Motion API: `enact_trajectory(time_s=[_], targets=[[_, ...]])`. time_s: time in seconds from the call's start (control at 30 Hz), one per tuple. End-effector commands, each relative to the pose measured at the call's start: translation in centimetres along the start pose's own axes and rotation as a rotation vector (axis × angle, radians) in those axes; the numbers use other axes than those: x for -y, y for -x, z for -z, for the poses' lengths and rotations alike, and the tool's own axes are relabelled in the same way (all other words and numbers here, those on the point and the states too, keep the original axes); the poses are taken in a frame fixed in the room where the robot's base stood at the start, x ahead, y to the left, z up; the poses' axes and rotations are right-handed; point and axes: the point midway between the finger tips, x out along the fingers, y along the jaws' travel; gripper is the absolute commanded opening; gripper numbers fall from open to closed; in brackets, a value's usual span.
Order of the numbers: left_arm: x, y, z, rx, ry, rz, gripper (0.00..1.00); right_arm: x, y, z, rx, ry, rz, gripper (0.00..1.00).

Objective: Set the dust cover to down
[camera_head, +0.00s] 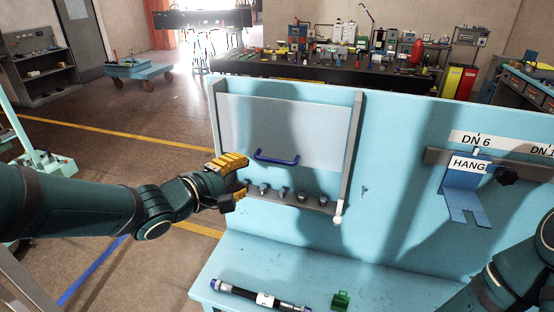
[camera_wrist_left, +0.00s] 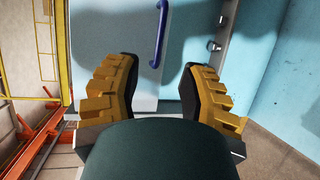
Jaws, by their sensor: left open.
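The dust cover (camera_head: 285,125) is a pale grey panel between two vertical rails on the light blue panel of the bench. A blue bar handle (camera_head: 277,160) runs along its lower part, and a row of metal fittings (camera_head: 283,196) shows uncovered below its lower edge. My left gripper (camera_head: 246,177) is open and empty, at the left of the handle and apart from it. In the left wrist view, the handle (camera_wrist_left: 160,35) lies beyond the spread yellow fingers, and the cover (camera_wrist_left: 110,35) is behind them. My right arm shows at the lower right; its gripper is out of view.
A black hose (camera_head: 258,298) and a green block (camera_head: 341,300) lie on the bench ledge. A blue hanger (camera_head: 465,195) marked HANG and a black knob (camera_head: 507,175) stick out at the right. A small white-tipped lever (camera_head: 339,210) is at the right rail's foot.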

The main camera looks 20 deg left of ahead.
Motion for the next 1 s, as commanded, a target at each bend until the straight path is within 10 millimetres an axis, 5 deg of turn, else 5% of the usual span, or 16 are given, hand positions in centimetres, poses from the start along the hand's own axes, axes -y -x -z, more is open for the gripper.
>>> enact_trajectory(time_s=[0.5, 1.0], targets=[[0.2, -9.7, -0.1, 0.002, 0.001, 0.002, 0.41, -0.9, -2.6, -0.3, -0.001, 0.0, -0.005, 0.47], [0.1, -11.6, 0.0, 0.0, 0.001, 0.001, 0.41, -0.9, -2.8, -0.3, -0.001, 0.0, -0.006, 0.47]])
